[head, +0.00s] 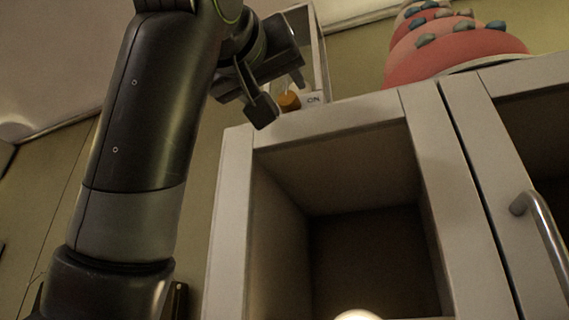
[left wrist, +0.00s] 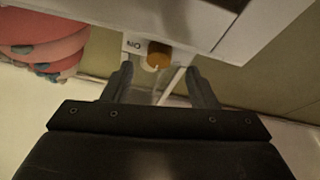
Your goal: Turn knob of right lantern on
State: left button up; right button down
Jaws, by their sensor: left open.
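A white-framed lantern (head: 318,50) stands on top of the cabinet, partly hidden behind my left arm in the head view. At its base is an orange-brown knob (head: 289,101) beside a label reading "ON" (head: 314,99). The knob (left wrist: 158,55) also shows in the left wrist view, with the label (left wrist: 134,45) to its left. My left gripper (head: 280,97) is open at the knob. In the left wrist view its two fingers (left wrist: 160,76) are spread to either side of the knob, with nothing held. I cannot tell whether they touch it. My right gripper is out of view.
The white cabinet (head: 235,215) has an open compartment with a bright round light at its bottom. A door with a metal handle (head: 541,230) is at the right. A tiered pink cake (head: 450,48) stands on top, right of the lantern.

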aim_at(286, 100)
pick_arm(q)
jog(key=x, duration=0.1)
jog(key=p+x, duration=0.1)
jog(key=shift+w+r, duration=0.2)
jog(key=shift+r, duration=0.2)
jog(key=shift+w+d+r+p, duration=0.2)
jog(key=shift+w+r+p, duration=0.05)
jog(key=shift+w+p, duration=0.35)
jog(key=shift+w+d, duration=0.15)
jog(key=shift+w, duration=0.25)
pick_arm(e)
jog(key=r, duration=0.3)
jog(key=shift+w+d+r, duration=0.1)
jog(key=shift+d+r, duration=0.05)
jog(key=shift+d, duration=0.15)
pick_arm(q)
jog(key=shift+s, duration=0.1)
jog(key=c, duration=1)
